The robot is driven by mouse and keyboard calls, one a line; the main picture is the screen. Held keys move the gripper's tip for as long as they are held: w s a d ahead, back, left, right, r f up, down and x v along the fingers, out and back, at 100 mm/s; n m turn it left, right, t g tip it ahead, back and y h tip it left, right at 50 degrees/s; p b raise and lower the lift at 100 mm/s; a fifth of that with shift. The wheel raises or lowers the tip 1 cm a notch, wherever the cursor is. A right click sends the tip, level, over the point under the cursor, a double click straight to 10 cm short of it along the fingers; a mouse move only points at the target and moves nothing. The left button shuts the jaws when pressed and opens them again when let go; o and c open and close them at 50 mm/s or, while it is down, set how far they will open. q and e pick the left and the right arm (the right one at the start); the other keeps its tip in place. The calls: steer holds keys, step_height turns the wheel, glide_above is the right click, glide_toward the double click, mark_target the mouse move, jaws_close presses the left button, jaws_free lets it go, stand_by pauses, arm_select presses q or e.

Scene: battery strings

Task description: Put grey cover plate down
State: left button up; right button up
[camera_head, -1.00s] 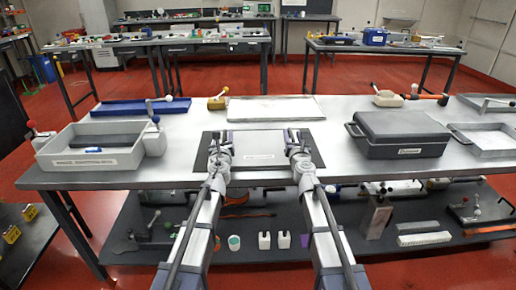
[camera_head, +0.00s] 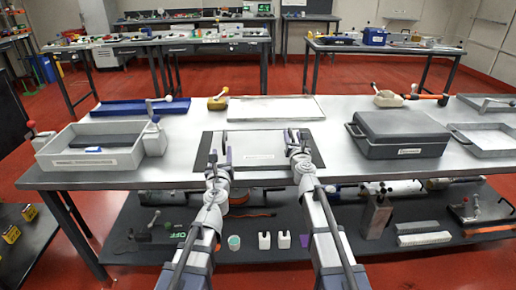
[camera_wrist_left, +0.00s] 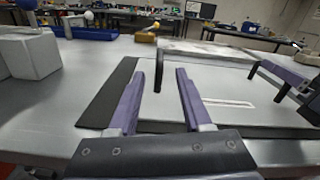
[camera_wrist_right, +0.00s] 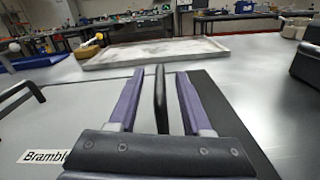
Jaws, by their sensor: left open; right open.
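The grey cover plate (camera_head: 262,143) lies flat on a dark mat (camera_head: 202,160) at the front middle of the table, its white label facing me. It has a black upright handle at each side. My left gripper (camera_head: 220,143) is open at the plate's left side; in the left wrist view the left handle (camera_wrist_left: 158,72) stands between its spread fingers. My right gripper (camera_head: 294,138) is open at the right side; in the right wrist view the right handle (camera_wrist_right: 160,98) stands between its fingers, with gaps on both sides.
A grey tray (camera_head: 90,161) with a dark plate inside is at the left. A dark grey lidded case (camera_head: 402,143) is at the right. A shallow metal tray (camera_head: 275,108) lies behind the plate, with a blue tray (camera_head: 120,108) at the back left.

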steer(key=s, duration=1.1)
steer(key=shift+s+d, duration=0.35)
steer(key=shift+s, duration=0.05)
